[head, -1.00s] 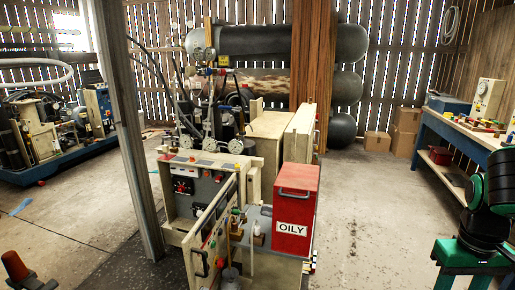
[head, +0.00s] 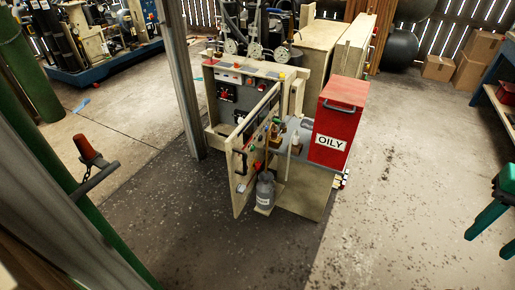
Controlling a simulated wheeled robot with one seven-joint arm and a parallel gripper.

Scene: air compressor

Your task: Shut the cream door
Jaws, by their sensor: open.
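The cream door (head: 239,195) stands open in the head view, jutting toward me from the cream machine cabinet (head: 306,83). Its top edge slopes from near the cabinet down to the near free edge, where a dark handle (head: 242,161) shows. The hinge side is hard to make out. My gripper (head: 488,248) is at the right edge, partly cut off by the frame. Its green fingers point down, apart and empty. It is well to the right of the door, not touching it.
A red OILY box (head: 337,122) stands on the unit right of the door. A grey bottle (head: 265,191) stands close beside the door. A metal post (head: 182,85) rises to the left. Floor between the unit and my gripper (head: 400,190) is clear.

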